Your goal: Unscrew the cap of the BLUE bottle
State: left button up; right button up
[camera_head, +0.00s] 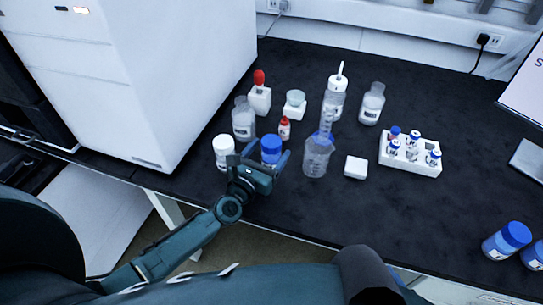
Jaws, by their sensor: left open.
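A bottle with a blue cap (271,143) stands on the dark bench near its front edge, left of centre. My left gripper (262,157) is open in front of this bottle, with a finger on each side of it in the picture. I cannot tell whether the fingers touch it. The gripper hides the bottle's lower part. The cap is on the bottle. More blue-capped bottles (507,240) stand at the lower right, far from the gripper. My right gripper is not in view.
A white-capped bottle (224,152) stands just left of the gripper. A vial rack (410,165) stands farther right. A large white instrument (180,70) fills the back left.

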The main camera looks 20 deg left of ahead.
pick_arm(q)
jog(key=shift+w, duration=0.15)
jog(key=c, duration=1.2)
